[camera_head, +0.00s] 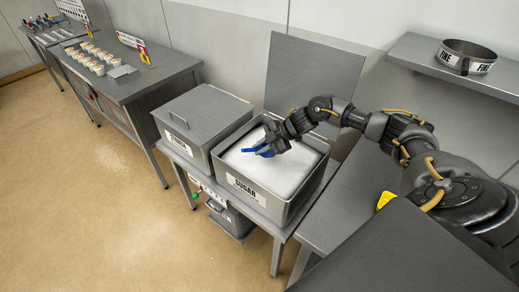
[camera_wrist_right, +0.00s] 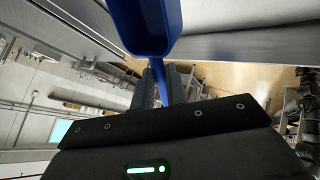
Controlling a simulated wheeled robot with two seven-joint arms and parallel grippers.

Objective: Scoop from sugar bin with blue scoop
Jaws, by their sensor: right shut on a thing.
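The open sugar bin (camera_head: 262,200), a grey metal box labelled SUGAR, is filled with white sugar (camera_head: 285,172). My right gripper (camera_head: 272,143) reaches over the bin from the right and is shut on the blue scoop (camera_head: 255,150). The scoop shows over the back left part of the sugar; whether it touches the sugar I cannot tell. In the right wrist view, the blue scoop (camera_wrist_right: 150,22) extends away from the fingers, with its handle between the fingertips (camera_wrist_right: 158,85). What the scoop holds is not clear. My left gripper is not in view.
A lidded grey bin (camera_head: 205,110) stands close to the left of the sugar bin. A grey panel (camera_head: 312,75) stands upright behind it. A wall shelf (camera_head: 450,70) at the right holds a round sieve marked FINE (camera_head: 467,58). A bench with small cups (camera_head: 90,57) is at the far left.

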